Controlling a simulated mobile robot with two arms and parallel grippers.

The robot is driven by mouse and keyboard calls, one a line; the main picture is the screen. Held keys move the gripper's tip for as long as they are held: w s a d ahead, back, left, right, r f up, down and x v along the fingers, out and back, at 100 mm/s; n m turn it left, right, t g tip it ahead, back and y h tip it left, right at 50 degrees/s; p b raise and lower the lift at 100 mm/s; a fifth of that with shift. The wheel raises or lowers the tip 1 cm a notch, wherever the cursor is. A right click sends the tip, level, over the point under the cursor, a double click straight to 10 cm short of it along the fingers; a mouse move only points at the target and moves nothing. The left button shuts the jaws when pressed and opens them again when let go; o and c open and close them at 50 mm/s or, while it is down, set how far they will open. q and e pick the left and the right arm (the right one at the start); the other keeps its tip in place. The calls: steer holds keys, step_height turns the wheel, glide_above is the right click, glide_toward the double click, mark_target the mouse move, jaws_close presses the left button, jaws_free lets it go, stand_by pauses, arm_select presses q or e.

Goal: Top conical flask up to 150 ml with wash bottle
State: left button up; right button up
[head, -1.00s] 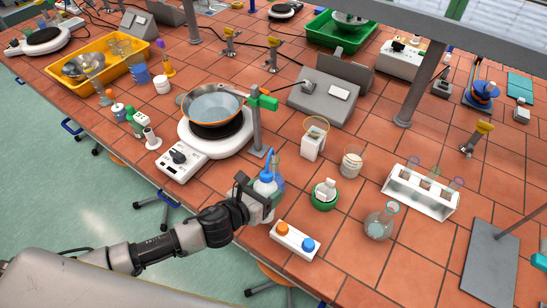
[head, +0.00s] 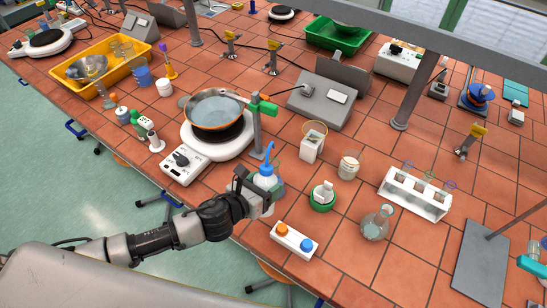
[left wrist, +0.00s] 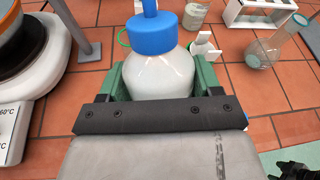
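The wash bottle (head: 266,180), white with a blue cap and spout, stands upright between the fingers of my left gripper (head: 262,193) near the bench's front edge. In the left wrist view the bottle (left wrist: 162,75) fills the space between the green finger pads of my left gripper (left wrist: 162,88), which is shut on it. The bottle's base is hidden by the gripper. The conical flask (head: 375,226) stands upright on the tiles to the right, with some pale liquid low in it. Its graduations are too small to read. My right gripper is not in view.
A white block with orange and blue knobs (head: 294,241) lies between bottle and flask, nearer the front edge. A green round holder (head: 322,204), a white test tube rack (head: 413,199) and a hotplate (head: 185,160) stand around. A grey stand base (head: 482,265) is at the right.

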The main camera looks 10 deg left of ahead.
mark_target(265, 174)
arm_select(q)
steer(key=shift+r, duration=3.65)
steer(key=shift+d+b, duration=0.1)
steer(key=shift+b, duration=0.2)
